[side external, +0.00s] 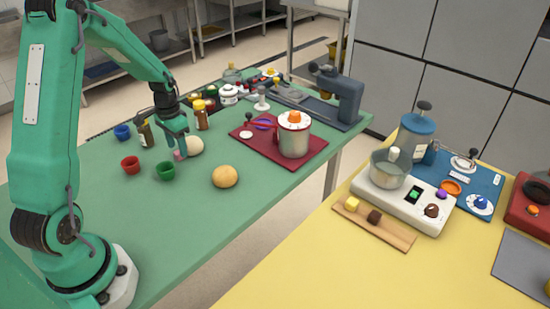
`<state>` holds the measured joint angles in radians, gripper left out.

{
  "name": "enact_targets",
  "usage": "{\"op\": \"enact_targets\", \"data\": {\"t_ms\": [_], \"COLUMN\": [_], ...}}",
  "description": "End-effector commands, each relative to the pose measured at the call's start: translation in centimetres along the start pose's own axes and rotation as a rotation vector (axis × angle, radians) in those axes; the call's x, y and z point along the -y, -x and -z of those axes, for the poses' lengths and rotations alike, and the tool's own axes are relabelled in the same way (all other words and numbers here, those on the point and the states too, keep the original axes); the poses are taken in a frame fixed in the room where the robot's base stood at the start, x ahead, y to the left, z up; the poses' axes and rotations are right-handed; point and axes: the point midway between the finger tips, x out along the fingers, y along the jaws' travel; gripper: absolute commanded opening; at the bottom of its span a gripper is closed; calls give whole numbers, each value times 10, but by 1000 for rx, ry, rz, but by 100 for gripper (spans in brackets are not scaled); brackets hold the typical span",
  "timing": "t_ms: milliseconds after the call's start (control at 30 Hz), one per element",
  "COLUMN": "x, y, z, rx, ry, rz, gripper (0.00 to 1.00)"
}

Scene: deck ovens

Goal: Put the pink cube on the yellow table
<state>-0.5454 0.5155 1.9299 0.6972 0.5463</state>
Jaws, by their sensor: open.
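A small pink cube (178,155) lies on the green table, left of a pale dough ball (194,146). It is partly hidden by my gripper. My gripper (180,148) points down right over the cube and is open. The picture is too small to tell whether its fingers stand around the cube or just above it. The yellow table (290,270) fills the lower right, apart from the green table, with bare surface at its front left.
A tan ball (225,177) lies to the right. A pot (293,134) stands on a red board.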

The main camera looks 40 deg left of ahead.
Motion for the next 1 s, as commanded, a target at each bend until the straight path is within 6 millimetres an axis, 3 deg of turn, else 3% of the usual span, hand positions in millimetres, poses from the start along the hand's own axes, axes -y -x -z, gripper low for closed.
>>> {"op": "enact_targets", "data": {"t_ms": [233, 733, 767, 1000], "x": [0, 0, 0, 0], "y": [-21, -22, -22, -22], "z": [0, 0, 0, 0], "rx": [0, -1, -1, -1], "ry": [0, 0, 0, 0], "rz": [0, 1, 1, 1], "gripper": [51, 51, 49, 3]}}
